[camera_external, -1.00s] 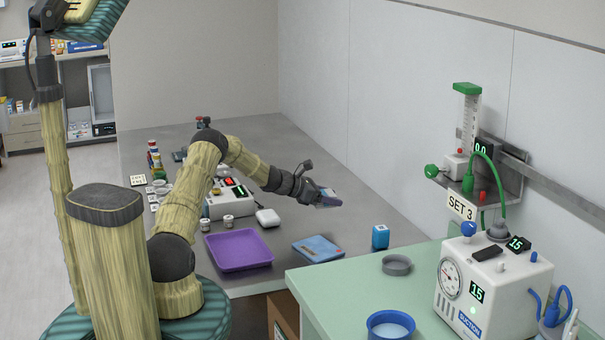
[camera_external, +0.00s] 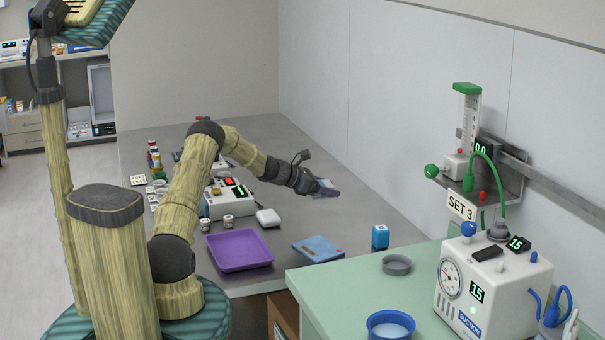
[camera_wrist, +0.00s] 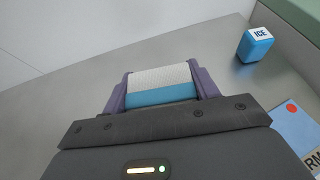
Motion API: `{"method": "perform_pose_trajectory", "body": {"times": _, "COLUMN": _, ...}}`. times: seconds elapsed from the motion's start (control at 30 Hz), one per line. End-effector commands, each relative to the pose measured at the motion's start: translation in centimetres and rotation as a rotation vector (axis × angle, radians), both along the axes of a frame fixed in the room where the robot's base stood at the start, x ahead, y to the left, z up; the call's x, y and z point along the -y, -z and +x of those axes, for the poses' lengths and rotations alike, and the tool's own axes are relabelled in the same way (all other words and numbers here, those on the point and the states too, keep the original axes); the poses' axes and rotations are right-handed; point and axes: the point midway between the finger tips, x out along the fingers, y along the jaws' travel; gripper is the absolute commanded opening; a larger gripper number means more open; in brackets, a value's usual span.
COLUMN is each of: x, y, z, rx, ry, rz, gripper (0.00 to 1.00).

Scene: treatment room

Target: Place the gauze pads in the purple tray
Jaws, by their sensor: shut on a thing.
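My gripper (camera_external: 323,186) is shut on a small white and blue packet, probably the gauze pads (camera_wrist: 160,88). In the wrist view my purple fingers (camera_wrist: 162,88) press on its two sides. The packet is held above the grey table, to the right of and behind the purple tray in the outside view. The purple tray (camera_external: 238,250) lies flat near the table's front edge and looks empty. It is not in the wrist view.
A flat blue packet (camera_external: 318,248) lies right of the tray, and a blue ICE box (camera_external: 380,237) stands farther right. A device with lit displays (camera_external: 217,204), two small jars and a white case (camera_external: 268,217) stand behind the tray. A green counter (camera_external: 340,290) borders the front right.

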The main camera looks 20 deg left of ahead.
Motion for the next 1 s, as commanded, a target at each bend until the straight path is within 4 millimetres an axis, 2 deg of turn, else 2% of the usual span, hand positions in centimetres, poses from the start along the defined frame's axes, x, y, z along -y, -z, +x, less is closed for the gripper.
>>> {"method": "perform_pose_trajectory", "body": {"times": 0.17, "x": -2.7, "y": 0.4, "z": -2.9, "rx": -0.01, "ry": 0.009, "rz": 0.011, "gripper": 0.38}}
{"method": "perform_pose_trajectory", "body": {"times": 0.27, "x": -4.6, "y": 0.7, "z": -5.4, "rx": -0.015, "ry": 0.016, "rz": 0.016, "gripper": 0.38}}
{"method": "perform_pose_trajectory", "body": {"times": 0.6, "x": -10.0, "y": 1.0, "z": -15.0, "rx": -0.02, "ry": 0.011, "rz": 0.019, "gripper": 0.38}}
{"method": "perform_pose_trajectory", "body": {"times": 0.8, "x": -12.2, "y": 0.6, "z": -21.0, "rx": -0.019, "ry": -0.015, "rz": 0.012, "gripper": 0.38}}
{"method": "perform_pose_trajectory", "body": {"times": 1.0, "x": -13.4, "y": -0.1, "z": -27.0, "rx": -0.01, "ry": -0.057, "rz": 0.003, "gripper": 0.38}}
